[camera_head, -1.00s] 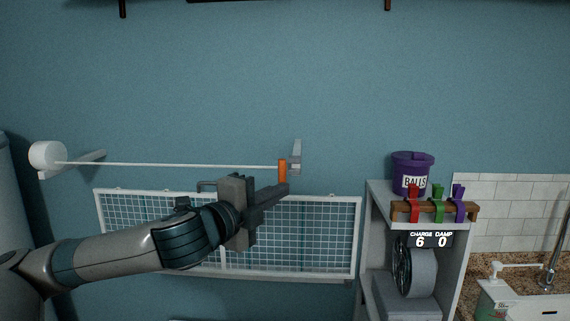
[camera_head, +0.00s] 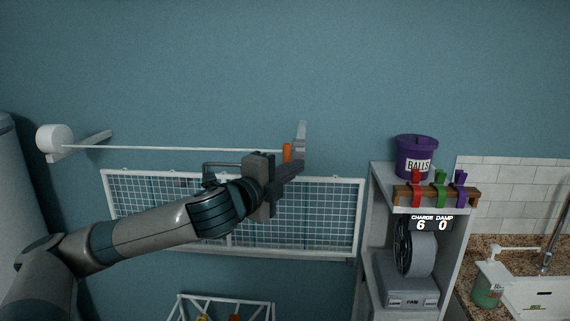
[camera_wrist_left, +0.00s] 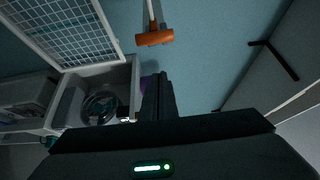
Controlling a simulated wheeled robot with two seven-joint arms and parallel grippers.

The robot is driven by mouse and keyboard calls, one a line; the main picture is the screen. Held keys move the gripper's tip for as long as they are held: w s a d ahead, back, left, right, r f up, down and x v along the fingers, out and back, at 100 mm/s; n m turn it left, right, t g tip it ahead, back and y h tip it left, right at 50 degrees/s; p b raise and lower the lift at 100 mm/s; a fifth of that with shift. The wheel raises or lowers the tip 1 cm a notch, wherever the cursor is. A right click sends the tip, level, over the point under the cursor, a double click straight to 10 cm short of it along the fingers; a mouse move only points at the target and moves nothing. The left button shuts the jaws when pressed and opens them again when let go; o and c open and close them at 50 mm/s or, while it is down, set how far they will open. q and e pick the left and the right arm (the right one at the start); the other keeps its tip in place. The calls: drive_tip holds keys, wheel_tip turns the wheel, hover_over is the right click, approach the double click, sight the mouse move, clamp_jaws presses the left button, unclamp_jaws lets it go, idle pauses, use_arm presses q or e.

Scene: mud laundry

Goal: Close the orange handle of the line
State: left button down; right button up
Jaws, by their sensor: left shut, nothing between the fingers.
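The orange handle (camera_head: 287,152) sits at the right end of the white line (camera_head: 180,149), close to the light wall bracket (camera_head: 300,143). The line runs from a round white reel (camera_head: 55,139) on the left. My left gripper (camera_head: 296,168) is shut and empty, its fingers just below and in front of the handle and hiding its lower part. In the left wrist view the handle (camera_wrist_left: 154,37) lies crosswise beyond the shut fingers (camera_wrist_left: 158,84), with a gap between them. My right gripper is not in view.
A white mesh rack (camera_head: 330,215) is on the wall behind my left arm. A white frame (camera_head: 225,299) stands below. The wall above the line is clear.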

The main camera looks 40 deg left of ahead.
sight(289, 160)
use_arm(q)
drive_tip(key=w+a+p, duration=0.3)
drive_tip(key=p, duration=0.1)
drive_tip(key=shift+w+a, duration=0.35)
drive_tip(key=shift+w, duration=0.05)
drive_tip(key=shift+a, duration=0.1)
idle(0.5)
